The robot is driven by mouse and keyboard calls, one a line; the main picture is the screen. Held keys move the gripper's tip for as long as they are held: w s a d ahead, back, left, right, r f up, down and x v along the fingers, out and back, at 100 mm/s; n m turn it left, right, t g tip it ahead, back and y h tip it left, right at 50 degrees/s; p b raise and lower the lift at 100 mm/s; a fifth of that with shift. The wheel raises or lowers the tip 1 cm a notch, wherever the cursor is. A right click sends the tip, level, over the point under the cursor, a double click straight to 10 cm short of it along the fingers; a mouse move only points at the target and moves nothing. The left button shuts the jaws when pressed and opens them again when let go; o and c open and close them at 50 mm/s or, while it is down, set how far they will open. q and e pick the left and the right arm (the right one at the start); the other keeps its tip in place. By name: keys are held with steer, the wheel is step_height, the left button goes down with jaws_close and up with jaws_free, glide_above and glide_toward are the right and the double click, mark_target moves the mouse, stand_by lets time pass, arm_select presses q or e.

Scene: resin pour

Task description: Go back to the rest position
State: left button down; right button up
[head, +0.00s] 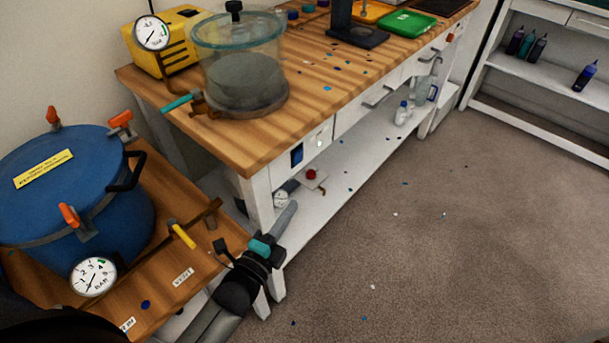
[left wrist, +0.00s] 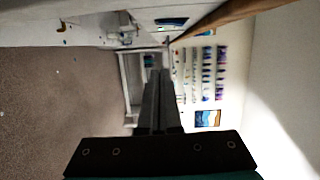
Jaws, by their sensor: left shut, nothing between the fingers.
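My left gripper (head: 289,208) is in the lower middle of the head view, in front of the near end of the long wooden workbench (head: 222,146). Its grey fingers are together with nothing between them, pointing up and away. In the left wrist view the shut fingers (left wrist: 157,88) stretch out over the room, touching nothing that I can see. My right gripper is in neither view.
A blue pressure pot (head: 60,215) with a gauge (head: 93,276) stands on a low wooden table at left. A clear vacuum chamber (head: 240,60) and a yellow pump (head: 170,40) are on the workbench. A white shelf (head: 545,92) holds bottles. The floor (head: 430,230) is open at right.

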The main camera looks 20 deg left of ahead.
arm_select(q)
steer(key=s+a+f+n+g+y, duration=0.1)
steer(key=s+f+n+g, duration=0.45)
steer(key=f, duration=0.65)
steer(key=s+f+n+g, duration=0.4)
steer(key=s+f, duration=0.3)
steer(key=f, duration=0.5)
steer(key=s+a+f+n+g, duration=0.1)
steer(key=s+f+n+g, duration=0.1)
steer(key=s, duration=0.4)
steer(key=s+a+f+n+g, duration=0.1)
steer(key=s+f+n+g, duration=0.1)
steer(key=s+f, duration=0.3)
steer(key=s+a+f+n+g+y, duration=0.1)
steer(key=s+f+n+g, duration=0.1)
steer(key=s, duration=0.5)
steer(key=shift+s+f+n, duration=0.35)
steer(key=shift+f+n, duration=0.2)
steer(key=shift+f, duration=0.1)
steer(key=shift+a+g, duration=0.1)
steer(key=shift+g, duration=0.15)
